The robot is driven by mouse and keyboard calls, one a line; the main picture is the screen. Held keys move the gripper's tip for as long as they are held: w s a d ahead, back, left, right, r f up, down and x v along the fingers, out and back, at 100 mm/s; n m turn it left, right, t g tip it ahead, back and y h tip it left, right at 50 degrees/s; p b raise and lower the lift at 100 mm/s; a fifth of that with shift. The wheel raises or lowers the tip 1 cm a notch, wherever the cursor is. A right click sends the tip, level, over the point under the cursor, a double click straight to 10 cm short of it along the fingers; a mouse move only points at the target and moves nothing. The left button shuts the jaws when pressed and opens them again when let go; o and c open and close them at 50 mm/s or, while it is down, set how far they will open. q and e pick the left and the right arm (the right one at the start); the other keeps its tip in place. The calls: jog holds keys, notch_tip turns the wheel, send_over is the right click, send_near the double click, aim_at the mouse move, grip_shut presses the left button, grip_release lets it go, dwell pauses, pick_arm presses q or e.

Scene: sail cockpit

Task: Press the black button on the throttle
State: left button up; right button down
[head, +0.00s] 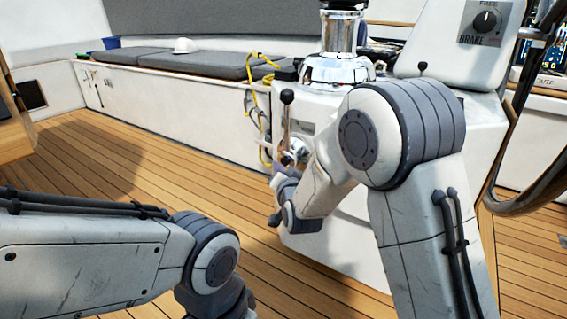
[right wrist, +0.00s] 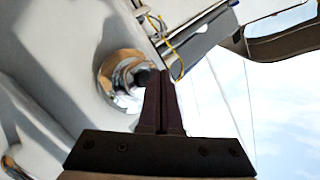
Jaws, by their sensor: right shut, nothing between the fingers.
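The throttle has an upright lever with a black knob (head: 287,97) and a polished chrome hub (head: 291,157) on the side of the white pedestal. In the right wrist view the round chrome hub (right wrist: 108,82) shows, with the small black button (right wrist: 142,77) standing out from it. My right gripper (right wrist: 161,73) is shut and empty, its fingertips just right of the button in that view. I cannot tell whether they touch it. In the head view my right arm hides most of that gripper. My left gripper is out of view; only its arm shows at bottom left.
The white pedestal (head: 345,235) carries a chrome winch (head: 338,68) on top. A yellow rope (head: 262,62) hangs beside it. A bench with grey cushions (head: 205,63) and a white cap (head: 186,45) stands behind. A steering wheel (head: 515,110) is at right. The wooden deck (head: 130,150) is clear.

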jog(key=shift+w+d, duration=0.1)
jog(key=shift+w, duration=0.05)
jog(key=shift+w+d, duration=0.15)
jog(key=shift+w, duration=0.05)
dwell(0.3)
jog(key=shift+w+d, duration=0.25)
jog(key=shift+w, duration=0.1)
dwell(0.8)
jog(key=shift+s, duration=0.1)
jog(key=shift+s+a, duration=0.5)
jog(key=shift+s, duration=0.15)
jog(key=s+a, duration=0.1)
jog(key=s, duration=0.1)
jog(key=s+a, duration=0.2)
jog(key=shift+b, duration=0.3)
dwell(0.7)
